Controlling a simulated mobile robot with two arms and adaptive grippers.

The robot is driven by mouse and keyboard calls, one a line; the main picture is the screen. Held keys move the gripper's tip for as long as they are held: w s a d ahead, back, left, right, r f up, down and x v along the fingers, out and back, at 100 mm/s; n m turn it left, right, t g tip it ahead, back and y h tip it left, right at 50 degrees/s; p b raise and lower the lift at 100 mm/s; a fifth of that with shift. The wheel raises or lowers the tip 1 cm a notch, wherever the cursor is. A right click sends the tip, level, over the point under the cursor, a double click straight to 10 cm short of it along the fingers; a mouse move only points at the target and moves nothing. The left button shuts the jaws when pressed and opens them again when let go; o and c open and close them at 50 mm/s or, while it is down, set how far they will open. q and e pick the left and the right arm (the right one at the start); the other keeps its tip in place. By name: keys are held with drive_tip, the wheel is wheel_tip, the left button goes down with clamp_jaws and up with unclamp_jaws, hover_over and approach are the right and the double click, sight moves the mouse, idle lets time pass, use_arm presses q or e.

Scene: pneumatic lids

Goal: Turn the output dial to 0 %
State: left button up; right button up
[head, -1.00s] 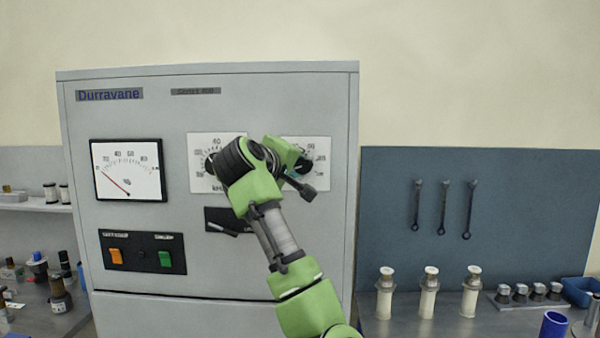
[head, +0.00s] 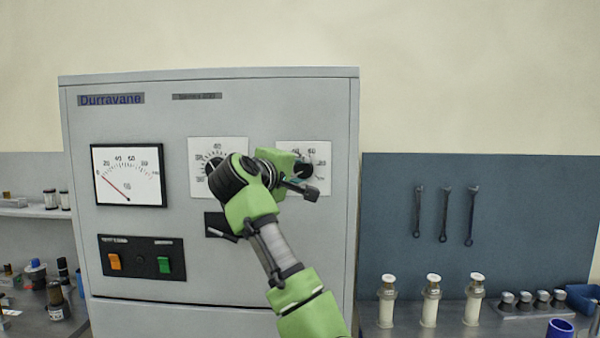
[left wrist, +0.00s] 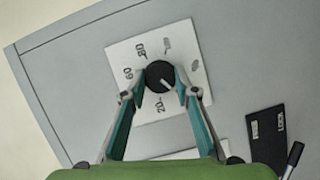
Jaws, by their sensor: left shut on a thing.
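The output dial is a black round knob (left wrist: 158,72) on a white scale plate (left wrist: 120,52) on the cabinet front. In the left wrist view, 20, 60 and 80 are readable; part of the scale is behind my fingers. The knob's white pointer line points to the lower right, on the far side of 20 from 60. My left gripper (left wrist: 161,82) is shut on the knob, one finger on each side. In the head view, my left gripper (head: 303,177) covers part of the right-hand scale plate (head: 322,150). My right gripper is not in view.
The grey cabinet (head: 225,115) also carries a meter (head: 128,175), a second dial plate (head: 200,147), partly behind my arm, and a switch panel (head: 140,258). White-bodied parts (head: 431,303) stand on the bench at right, below hanging wrenches (head: 444,215).

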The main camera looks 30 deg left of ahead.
use_arm(q)
drive_tip(key=o, duration=1.1)
drive_tip(key=shift+f, duration=0.3)
drive_tip(key=shift+d+r, duration=0.1)
drive_tip(key=shift+r, duration=0.05)
drive_tip(key=s+d+r, duration=0.1)
drive_tip(key=s+d, duration=0.1)
drive_tip(key=s, duration=0.9)
drive_tip(key=shift+s, duration=0.35)
